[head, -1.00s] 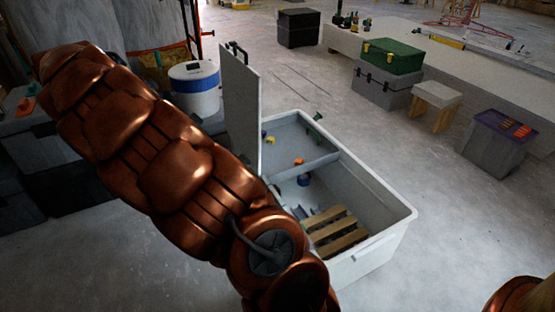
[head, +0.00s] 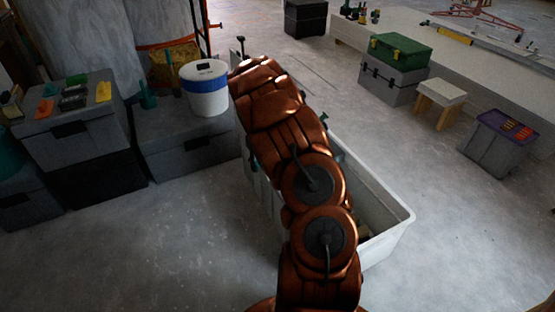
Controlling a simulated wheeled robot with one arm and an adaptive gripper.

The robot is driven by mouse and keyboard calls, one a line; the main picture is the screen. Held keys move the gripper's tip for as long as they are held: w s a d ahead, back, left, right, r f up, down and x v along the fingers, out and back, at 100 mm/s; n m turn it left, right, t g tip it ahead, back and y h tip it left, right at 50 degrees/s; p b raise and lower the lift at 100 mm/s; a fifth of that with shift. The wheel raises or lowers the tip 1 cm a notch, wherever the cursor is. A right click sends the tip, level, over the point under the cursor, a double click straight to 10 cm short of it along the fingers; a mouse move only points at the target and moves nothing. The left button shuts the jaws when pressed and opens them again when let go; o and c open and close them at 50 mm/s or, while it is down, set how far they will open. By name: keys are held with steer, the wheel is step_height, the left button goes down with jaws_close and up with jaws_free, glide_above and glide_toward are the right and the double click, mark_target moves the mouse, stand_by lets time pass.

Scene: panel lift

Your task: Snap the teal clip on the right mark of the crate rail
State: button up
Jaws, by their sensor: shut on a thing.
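The white crate (head: 388,238) stands on the floor, mostly hidden behind my copper-coloured arm. Its right rim and front right corner show. A small teal piece (head: 335,150) shows at the right edge of my arm, by the crate's far side. Another small dark teal piece (head: 250,156) shows at the crate's left side, beside my arm. I cannot tell whether either is the clip. The rail and its right mark cannot be made out. My gripper is out of sight, hidden by the arm, so its hold is not visible.
Grey storage boxes (head: 185,140) stand left of the crate, with a white and blue bucket (head: 205,90) on top. At the right are a green toolbox (head: 398,52), a small stool (head: 441,95) and a grey bin (head: 497,145). The floor around the crate's front and right is clear.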

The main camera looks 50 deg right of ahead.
steer(key=shift+m, duration=0.3)
steer(key=shift+s+d+f+b, duration=0.15)
steer(key=shift+s+d+f, duration=0.6)
steer(key=shift+f, duration=0.7)
steer(key=shift+s+d+f+b, duration=0.15)
steer(key=shift+s+d+f, duration=0.6)
steer(key=shift+f, duration=0.7)
steer(key=shift+s+d+f+b, duration=0.15)
steer(key=shift+s+d+f, duration=0.4)
steer(key=shift+d+f, duration=0.65)
steer(key=shift+a+f, duration=0.25)
steer(key=shift+f, duration=0.05)
steer(key=shift+s+a+f, duration=0.15)
steer(key=shift+s, duration=0.1)
steer(key=shift+f, duration=1.6)
steer(key=o, duration=0.9)
steer(key=shift+o, duration=0.2)
steer(key=shift+r, duration=0.15)
step_height(320, 180, up, 12)
